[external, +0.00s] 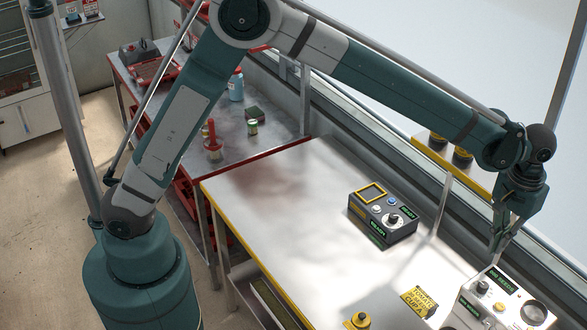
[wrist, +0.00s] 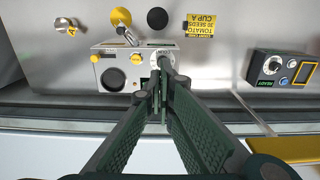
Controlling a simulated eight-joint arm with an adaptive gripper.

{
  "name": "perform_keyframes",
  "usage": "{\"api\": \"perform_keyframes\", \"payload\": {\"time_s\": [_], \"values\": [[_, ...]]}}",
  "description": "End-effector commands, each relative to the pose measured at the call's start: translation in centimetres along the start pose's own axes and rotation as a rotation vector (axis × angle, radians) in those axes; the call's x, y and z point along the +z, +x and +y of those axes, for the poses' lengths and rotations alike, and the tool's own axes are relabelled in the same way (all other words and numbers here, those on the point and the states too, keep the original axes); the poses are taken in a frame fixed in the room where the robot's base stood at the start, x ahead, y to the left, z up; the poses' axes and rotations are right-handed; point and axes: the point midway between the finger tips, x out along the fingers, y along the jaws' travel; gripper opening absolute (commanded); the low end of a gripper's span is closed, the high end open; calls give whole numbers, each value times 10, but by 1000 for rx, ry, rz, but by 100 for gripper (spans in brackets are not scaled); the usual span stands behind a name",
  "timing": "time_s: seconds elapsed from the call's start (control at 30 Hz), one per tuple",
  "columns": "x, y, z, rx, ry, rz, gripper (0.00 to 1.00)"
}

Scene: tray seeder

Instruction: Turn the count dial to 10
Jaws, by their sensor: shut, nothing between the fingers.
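The seeder's pale control panel (external: 468,312) is at the lower right in the external view and at upper left centre in the wrist view (wrist: 128,62). A round pale dial (wrist: 167,56) with dark markings sits at its right end in the wrist view. My fingertips overlap it there, and its pointer and setting cannot be read. My gripper (external: 499,246) points down over the panel in the external view. In the wrist view my gripper (wrist: 160,84) is shut and empty, its fingertips together beside the dial. Whether they touch it cannot be told.
A dark box (external: 375,232) with a screen and knob stands left of the panel. The table's middle is clear.

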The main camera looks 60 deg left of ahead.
Motion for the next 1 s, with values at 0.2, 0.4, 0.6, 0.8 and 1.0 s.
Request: {"api": "perform_keyframes", "payload": {"time_s": [0.2, 0.4, 0.6, 0.8, 1.0], "values": [[0, 55, 0, 0, 0, 0, 0], [0, 89, 0, 0, 0, 0, 0], [0, 104, 0, 0, 0, 0, 0], [0, 106, 0, 0, 0, 0, 0], [0, 106, 0, 0, 0, 0, 0]]}}
